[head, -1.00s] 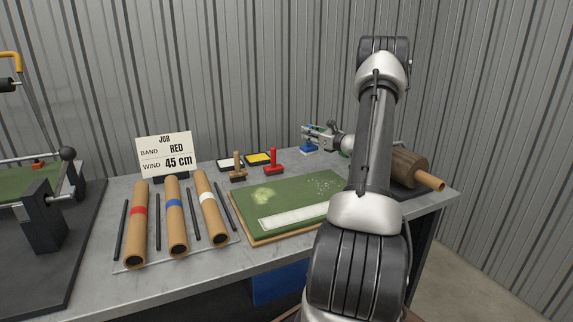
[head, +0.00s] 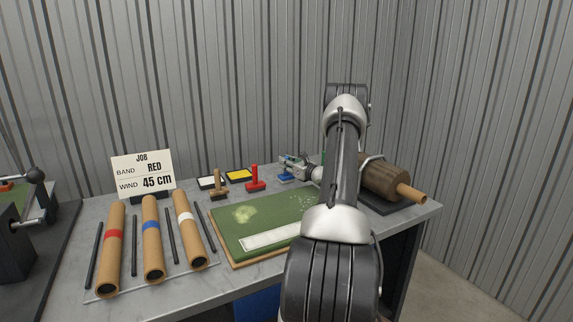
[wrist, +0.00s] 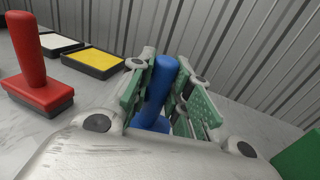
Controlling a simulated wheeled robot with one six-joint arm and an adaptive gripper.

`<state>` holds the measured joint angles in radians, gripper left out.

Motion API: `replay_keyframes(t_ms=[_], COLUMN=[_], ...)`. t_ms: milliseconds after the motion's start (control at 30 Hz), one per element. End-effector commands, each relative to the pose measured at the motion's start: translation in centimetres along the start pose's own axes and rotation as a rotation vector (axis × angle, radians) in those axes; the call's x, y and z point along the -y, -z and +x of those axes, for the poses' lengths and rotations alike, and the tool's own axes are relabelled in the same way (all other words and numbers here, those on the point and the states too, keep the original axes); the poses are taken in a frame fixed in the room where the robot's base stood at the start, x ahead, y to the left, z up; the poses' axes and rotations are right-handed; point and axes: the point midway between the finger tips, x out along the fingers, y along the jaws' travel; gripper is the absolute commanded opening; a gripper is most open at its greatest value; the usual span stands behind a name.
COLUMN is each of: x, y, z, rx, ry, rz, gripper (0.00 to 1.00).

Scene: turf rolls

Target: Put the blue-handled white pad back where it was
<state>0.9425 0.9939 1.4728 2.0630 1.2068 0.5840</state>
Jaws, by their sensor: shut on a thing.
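The blue-handled white pad (head: 285,178) is at the back of the bench, right of the red-handled stamp. My gripper (head: 291,162) is shut on its upright blue handle. In the wrist view the blue handle (wrist: 158,90) stands between the two green-padded fingers of my gripper (wrist: 170,78). The pad's underside is hidden there by the gripper body. The pad is at or just above the bench top; I cannot tell if it touches.
A red-handled stamp (head: 255,179), a tan-handled stamp (head: 219,186), a yellow pad tray (head: 239,175) and a white pad tray (head: 211,183) stand left of it. A green turf mat (head: 250,222) lies in front. A brown roll (head: 383,178) is at right.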

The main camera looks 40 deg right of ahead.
Motion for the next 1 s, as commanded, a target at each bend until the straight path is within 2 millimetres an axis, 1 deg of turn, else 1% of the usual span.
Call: replay_keyframes(t_ms=[200, 300, 333, 433, 700, 800, 867, 967, 1000], x=[0.0, 0.0, 0.0, 0.0, 0.0, 0.0, 0.1, 0.1, 0.1], y=[-0.1, 0.2, 0.2, 0.2, 0.2, -0.2, -0.1, -0.1, -0.1], z=[0.0, 0.0, 0.0, 0.0, 0.0, -0.1, -0.8, -2.6, -3.5], rx=[0.001, 0.001, 0.001, 0.001, 0.001, 0.001, 0.0, 0.0, -0.001], ry=[0.0, 0.0, 0.0, 0.0, 0.0, 0.0, 0.002, 0.002, 0.003], rz=[-0.001, 0.0, -0.001, -0.001, -0.001, -0.002, -0.001, 0.001, 0.001], gripper=[0.0, 0.0, 0.23, 0.41, 0.41, 0.41, 0.41, 0.41, 0.41])
